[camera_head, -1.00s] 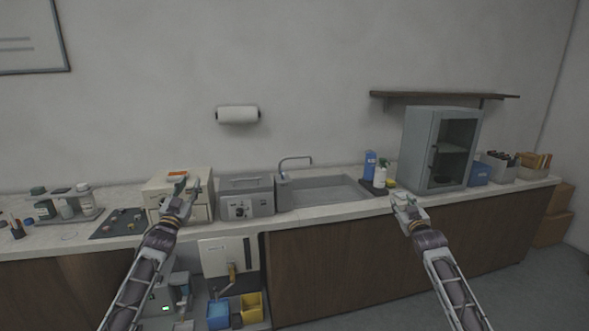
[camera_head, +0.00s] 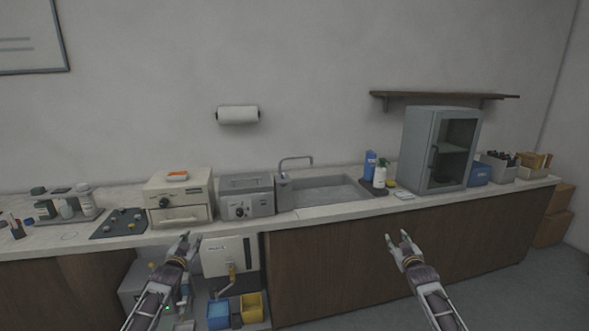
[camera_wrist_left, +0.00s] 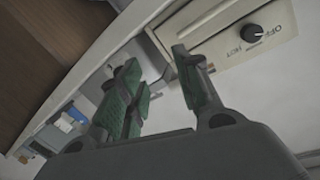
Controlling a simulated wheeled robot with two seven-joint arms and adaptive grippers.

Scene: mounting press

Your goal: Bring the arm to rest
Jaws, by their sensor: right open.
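My left gripper (camera_head: 189,238) is in front of the counter, just below its front edge and below the cream box with a black knob (camera_head: 184,199). In the left wrist view its green-padded fingers (camera_wrist_left: 158,72) stand apart with nothing between them. The cream box's knob and front also show in that view (camera_wrist_left: 225,45). My right gripper (camera_head: 397,238) is in front of the dark wooden cabinet fronts, below the counter edge. Its fingers are apart and I see nothing in them.
The counter (camera_head: 340,209) carries a grey box with a dial (camera_head: 246,197), a sink (camera_head: 325,189), bottles and a grey glass-door cabinet (camera_head: 438,150). A blue bin (camera_head: 218,315) and a yellow bin (camera_head: 252,306) are low under the counter. Free air lies between the arms.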

